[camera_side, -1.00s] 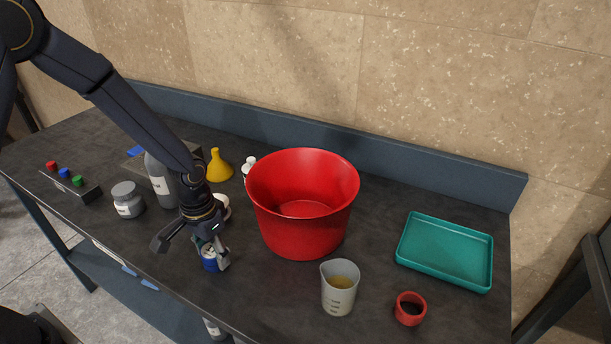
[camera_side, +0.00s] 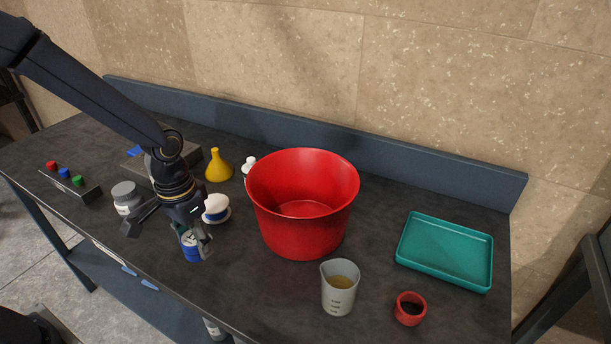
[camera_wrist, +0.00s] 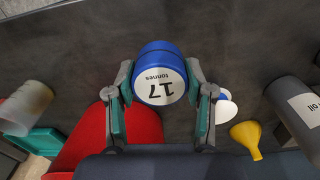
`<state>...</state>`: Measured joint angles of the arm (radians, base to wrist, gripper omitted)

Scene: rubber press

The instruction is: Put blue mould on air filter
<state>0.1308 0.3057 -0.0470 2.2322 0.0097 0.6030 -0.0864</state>
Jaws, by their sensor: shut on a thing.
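My gripper (camera_side: 194,238) is shut on a blue cylinder, which I take to be the blue mould (camera_side: 191,250). The wrist view shows the blue mould (camera_wrist: 156,58) between the two fingers of my gripper (camera_wrist: 159,90), with a white round label reading "17 tonnes". A round white piece with a blue base, possibly the air filter (camera_side: 216,206), stands on the table just behind and right of my gripper. It is partly hidden by a finger in the wrist view (camera_wrist: 225,111). In the side view, the held mould is apart from it.
A large red tub (camera_side: 303,225) stands right of my gripper. A measuring cup (camera_side: 338,295), a small red cup (camera_side: 410,309) and a teal tray (camera_side: 446,252) lie further right.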

